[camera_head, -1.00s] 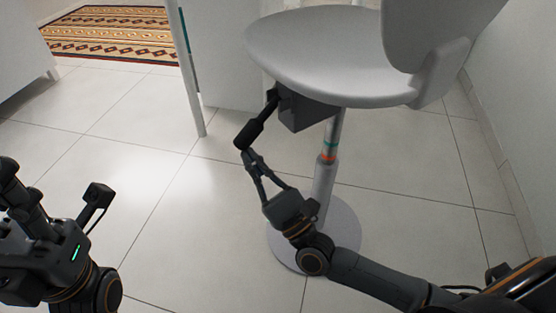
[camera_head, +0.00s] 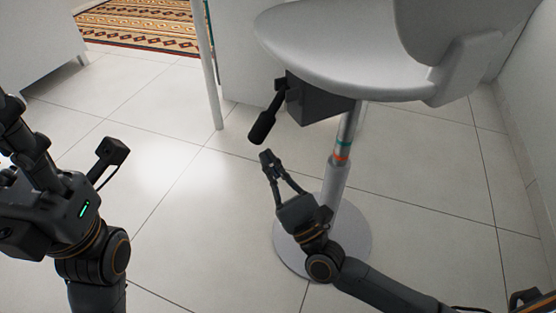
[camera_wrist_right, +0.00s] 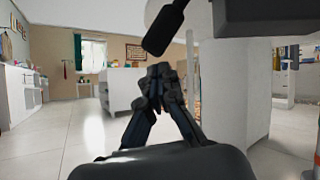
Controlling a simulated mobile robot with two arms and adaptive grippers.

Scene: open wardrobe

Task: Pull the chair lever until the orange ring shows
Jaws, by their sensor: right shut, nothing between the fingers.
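The grey chair (camera_head: 345,60) stands on a round base, with a dark box under its seat. The black lever (camera_head: 264,122) hangs from that box, tilted down to the left; it also shows in the right wrist view (camera_wrist_right: 165,27). The orange ring (camera_head: 339,158) is visible on the chair column, below a teal ring (camera_head: 343,143). My right gripper (camera_head: 267,157) is shut and empty, just below the lever's end and apart from it. In the right wrist view its fingertips (camera_wrist_right: 158,78) meet below the lever. My left gripper's fingers are not clearly visible at the left edge.
A white table leg (camera_head: 211,80) stands left of the chair. A patterned rug (camera_head: 145,27) lies at the back. A wall (camera_head: 530,130) is close on the right. The tiled floor between my left arm and the chair is clear.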

